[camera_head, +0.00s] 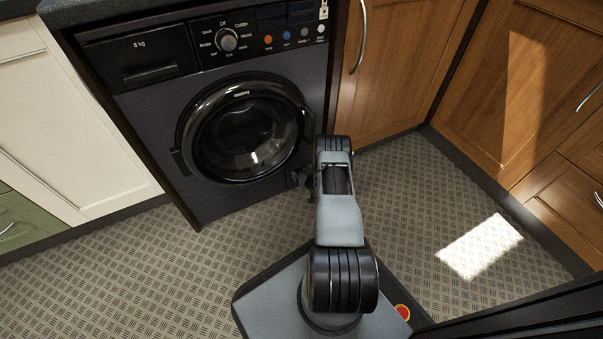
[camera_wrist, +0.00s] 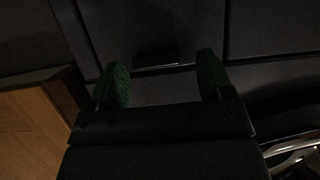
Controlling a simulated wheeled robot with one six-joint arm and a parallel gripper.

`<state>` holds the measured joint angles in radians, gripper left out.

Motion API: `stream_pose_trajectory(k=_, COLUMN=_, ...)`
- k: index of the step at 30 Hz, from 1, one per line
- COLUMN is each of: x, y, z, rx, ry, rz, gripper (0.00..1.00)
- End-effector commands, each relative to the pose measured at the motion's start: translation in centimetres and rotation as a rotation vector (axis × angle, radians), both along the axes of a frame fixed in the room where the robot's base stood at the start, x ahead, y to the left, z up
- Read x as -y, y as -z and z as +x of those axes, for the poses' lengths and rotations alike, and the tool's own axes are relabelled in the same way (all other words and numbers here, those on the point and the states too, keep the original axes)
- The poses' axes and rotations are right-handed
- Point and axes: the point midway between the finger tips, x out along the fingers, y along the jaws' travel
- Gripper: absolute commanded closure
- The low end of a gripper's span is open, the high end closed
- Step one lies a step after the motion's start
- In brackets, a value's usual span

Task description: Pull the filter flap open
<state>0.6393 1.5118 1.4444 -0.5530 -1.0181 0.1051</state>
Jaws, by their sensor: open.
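The black washing machine (camera_head: 255,115) stands in the head view with its round door closed. Its lower right front is hidden behind my arm, so I cannot make out the filter flap there. In the dim wrist view a dark panel with seams at its sides, apparently the filter flap (camera_wrist: 155,28), lies ahead of my gripper (camera_wrist: 162,60). It looks closed, with a dark slot or lip (camera_wrist: 155,59) along its edge. My green-padded fingers are open on either side of this lip. Nothing shows between them, and I cannot tell whether they touch the panel.
A wooden cupboard (camera_head: 395,65) stands right of the machine, with more wooden units (camera_head: 530,90) beyond it. A cream cupboard (camera_head: 60,120) is on the left. The patterned floor (camera_head: 400,180) is clear around my base.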

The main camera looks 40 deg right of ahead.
Motion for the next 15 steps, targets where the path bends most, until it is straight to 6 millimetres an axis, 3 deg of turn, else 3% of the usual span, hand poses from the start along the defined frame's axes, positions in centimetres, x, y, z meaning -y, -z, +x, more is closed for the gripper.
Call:
stream_pose_trajectory(k=6, x=0.32, y=-0.01, z=-0.16, rx=0.000, ry=0.005, rz=0.000, gripper=0.27)
stream_pose_trajectory(k=15, x=0.23, y=0.00, z=-0.12, rx=0.000, ry=0.004, rz=0.000, gripper=0.54)
